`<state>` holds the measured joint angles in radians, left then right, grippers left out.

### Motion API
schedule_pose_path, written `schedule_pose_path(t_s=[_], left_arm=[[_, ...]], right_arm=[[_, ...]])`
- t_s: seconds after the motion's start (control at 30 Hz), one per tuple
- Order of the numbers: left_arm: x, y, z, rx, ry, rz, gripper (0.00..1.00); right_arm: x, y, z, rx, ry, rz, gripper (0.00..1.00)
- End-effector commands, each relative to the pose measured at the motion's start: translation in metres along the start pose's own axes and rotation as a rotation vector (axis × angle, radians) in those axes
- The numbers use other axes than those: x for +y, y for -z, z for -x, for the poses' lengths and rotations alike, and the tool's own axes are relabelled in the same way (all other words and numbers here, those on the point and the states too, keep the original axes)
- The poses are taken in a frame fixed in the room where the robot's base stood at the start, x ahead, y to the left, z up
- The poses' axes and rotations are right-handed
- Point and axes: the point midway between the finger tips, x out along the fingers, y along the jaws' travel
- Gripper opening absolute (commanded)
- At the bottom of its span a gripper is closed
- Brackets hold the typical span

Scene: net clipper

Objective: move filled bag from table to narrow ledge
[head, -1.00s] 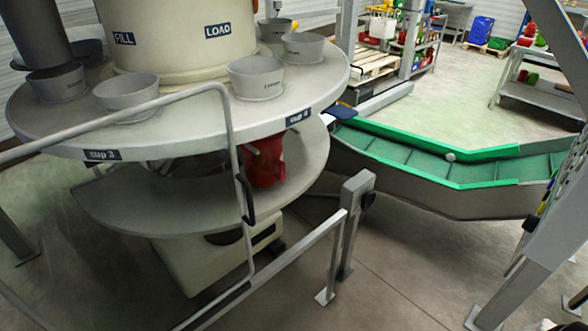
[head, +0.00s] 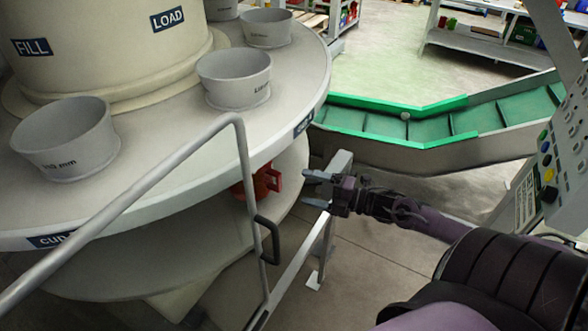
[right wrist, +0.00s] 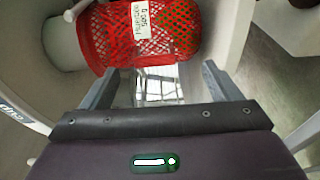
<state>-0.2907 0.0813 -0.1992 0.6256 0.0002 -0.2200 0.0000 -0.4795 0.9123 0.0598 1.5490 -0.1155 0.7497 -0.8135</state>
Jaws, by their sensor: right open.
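The filled bag (head: 262,184) shows as a small red patch under the edge of the upper round table, mostly hidden by it. In the right wrist view the red net bag (right wrist: 140,38) carries a white printed label and lies ahead of the fingers. My right gripper (head: 312,188) is open and empty, to the right of the bag and apart from it in the head view. Its two fingers (right wrist: 158,85) are spread wide. The lower round table (head: 165,262) lies below the bag. I cannot tell which surface is the narrow ledge. My left gripper is not in view.
Grey cups (head: 235,78) stand on the upper round table (head: 170,178). A grey handrail (head: 243,165) runs in front of the tables. A metal post (head: 325,225) stands close by my right gripper. A green conveyor (head: 380,122) lies behind, and a button panel (head: 550,160) at right.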

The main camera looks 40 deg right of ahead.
Motion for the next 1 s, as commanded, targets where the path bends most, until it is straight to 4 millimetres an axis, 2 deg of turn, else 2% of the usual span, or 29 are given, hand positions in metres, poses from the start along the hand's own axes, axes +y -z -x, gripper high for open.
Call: schedule_pose_path(t_s=[0.17,0.47,0.7,0.83,1.0], left_arm=[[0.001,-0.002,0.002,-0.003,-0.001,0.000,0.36],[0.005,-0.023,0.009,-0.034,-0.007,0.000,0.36],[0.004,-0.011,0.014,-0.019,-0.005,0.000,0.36],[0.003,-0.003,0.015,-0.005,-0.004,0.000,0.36],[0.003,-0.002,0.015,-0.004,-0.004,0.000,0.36]], right_arm=[[0.009,0.004,-0.010,0.024,-0.014,0.022,0.84],[0.011,0.004,-0.050,0.021,-0.016,0.020,0.84],[0.009,0.004,-0.075,0.019,-0.013,0.019,0.84],[0.008,0.005,-0.080,0.020,-0.011,0.018,0.84],[0.008,0.005,-0.081,0.020,-0.010,0.018,0.84]])
